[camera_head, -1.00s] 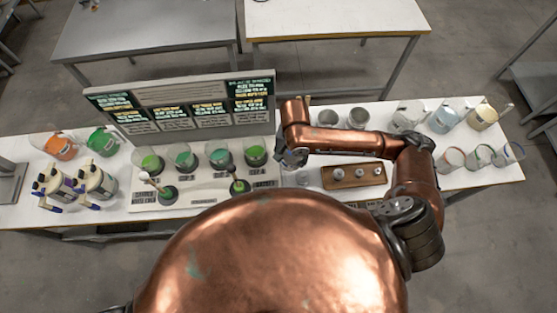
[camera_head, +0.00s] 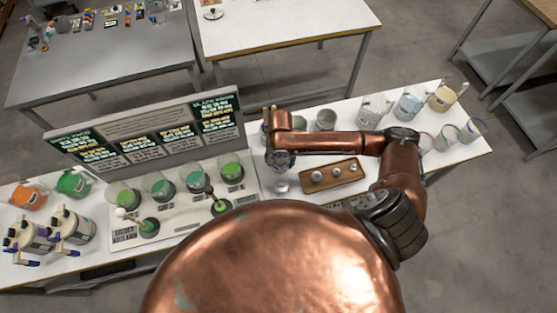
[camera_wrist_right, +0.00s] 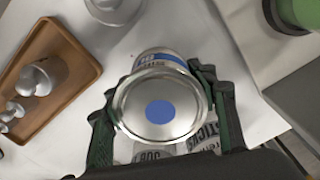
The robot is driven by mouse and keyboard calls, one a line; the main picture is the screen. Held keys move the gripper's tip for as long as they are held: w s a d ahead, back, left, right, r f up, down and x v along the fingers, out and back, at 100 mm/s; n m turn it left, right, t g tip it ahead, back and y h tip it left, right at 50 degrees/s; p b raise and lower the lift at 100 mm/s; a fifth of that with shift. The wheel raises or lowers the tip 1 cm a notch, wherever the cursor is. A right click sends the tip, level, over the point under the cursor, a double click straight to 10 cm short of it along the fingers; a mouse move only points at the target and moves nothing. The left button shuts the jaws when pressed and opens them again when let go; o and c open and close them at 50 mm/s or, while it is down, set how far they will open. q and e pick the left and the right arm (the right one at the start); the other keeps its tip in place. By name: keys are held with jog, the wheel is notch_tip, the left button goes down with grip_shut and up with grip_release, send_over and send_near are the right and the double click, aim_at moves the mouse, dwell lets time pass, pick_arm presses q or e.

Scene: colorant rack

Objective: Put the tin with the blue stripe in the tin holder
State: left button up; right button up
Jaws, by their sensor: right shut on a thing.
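The tin with the blue stripe (camera_wrist_right: 161,106) is between the fingers of my right gripper (camera_wrist_right: 160,115) in the right wrist view. Its silver lid with a blue dot faces the camera, and a blue band shows on its side beyond the lid. The dark green fingers are closed on both sides of it. In the head view my right gripper (camera_head: 280,160) points down over the white table, left of the wooden tray; a pale object shows just below it, too small to identify. I cannot make out the tin holder clearly. My left gripper is out of view.
The wooden tray (camera_head: 318,186) with metal weights lies right of my right gripper. Metal cups (camera_head: 326,119) stand behind my forearm. The board with green-filled cups (camera_head: 163,190) is at left. Printed lettering (camera_wrist_right: 155,155) shows below the tin in the wrist view.

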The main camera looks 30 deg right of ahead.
jog(key=shift+f, duration=0.7)
jog(key=shift+f, duration=0.1)
jog(key=o, duration=1.4)
jog(key=shift+c, duration=0.2)
